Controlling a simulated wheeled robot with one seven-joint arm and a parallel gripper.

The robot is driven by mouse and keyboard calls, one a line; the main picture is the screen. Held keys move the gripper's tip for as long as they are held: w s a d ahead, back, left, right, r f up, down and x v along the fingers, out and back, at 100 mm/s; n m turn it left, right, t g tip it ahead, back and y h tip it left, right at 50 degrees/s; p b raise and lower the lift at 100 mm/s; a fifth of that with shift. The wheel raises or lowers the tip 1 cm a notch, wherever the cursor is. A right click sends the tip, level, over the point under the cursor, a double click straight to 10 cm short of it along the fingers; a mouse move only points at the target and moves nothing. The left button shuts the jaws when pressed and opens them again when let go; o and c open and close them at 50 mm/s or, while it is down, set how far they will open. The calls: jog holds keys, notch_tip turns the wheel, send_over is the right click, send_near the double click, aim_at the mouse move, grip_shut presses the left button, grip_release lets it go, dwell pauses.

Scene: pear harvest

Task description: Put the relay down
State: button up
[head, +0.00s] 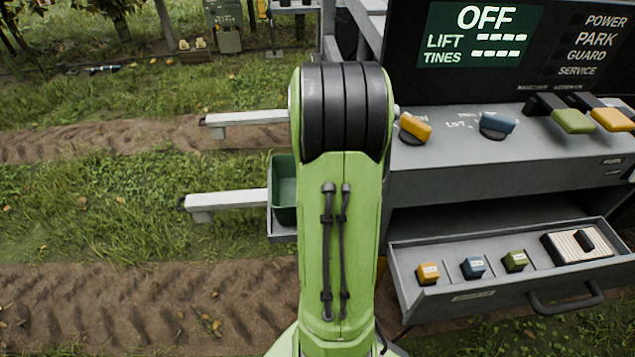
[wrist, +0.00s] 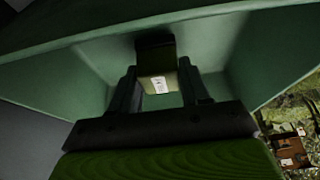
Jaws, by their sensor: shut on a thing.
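My gripper (wrist: 159,88) shows in the wrist view, its two dark fingers shut on a relay (wrist: 158,66), a small block with a dark top, an olive-green body and a white label. The relay is between the fingers, within the green walls of a bin (wrist: 85,62). I cannot tell whether it touches the bin's floor. In the head view the green bin (head: 284,185) shows partly, left of my arm. My arm hides the gripper and the held relay there.
An open drawer (head: 440,297) at right holds orange (head: 428,273), blue (head: 473,268) and olive (head: 515,261) blocks and a ribbed pale piece (head: 575,246). Above it stands a console (head: 470,178) with coloured levers and a screen (head: 480,36) reading OFF. Grass and soil lie left.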

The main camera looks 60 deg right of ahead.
jog(key=o, duration=1.1)
jog(key=shift+f, duration=0.1)
jog(key=shift+r+p, duration=0.35)
jog(key=p+v, duration=0.4)
jog(key=v, duration=0.8)
jog(key=w+a+r+n+t+y, duration=0.1)
jog(key=a+r+n, duration=0.25)
jog(key=a, duration=0.55)
jog(key=w+a+r+n+t, duration=0.15)
jog(key=a+r, duration=0.25)
jog(key=a, duration=0.5)
jog(key=s+a+n, duration=0.1)
jog(key=s+a, duration=0.1)
jog(key=a, duration=0.1)
jog(key=s+a+n+y, duration=0.1)
jog(key=s+a+n, duration=0.1)
jog(key=s+a, duration=0.1)
jog(key=s+a+n+y, duration=0.1)
jog(key=s+a, duration=0.1)
jog(key=a, duration=0.1)
jog(key=shift+s+a+r+n, duration=0.3)
jog(key=shift+s+a+n, duration=0.05)
jog(key=shift+s+n, duration=0.05)
jog(key=shift+r, duration=0.15)
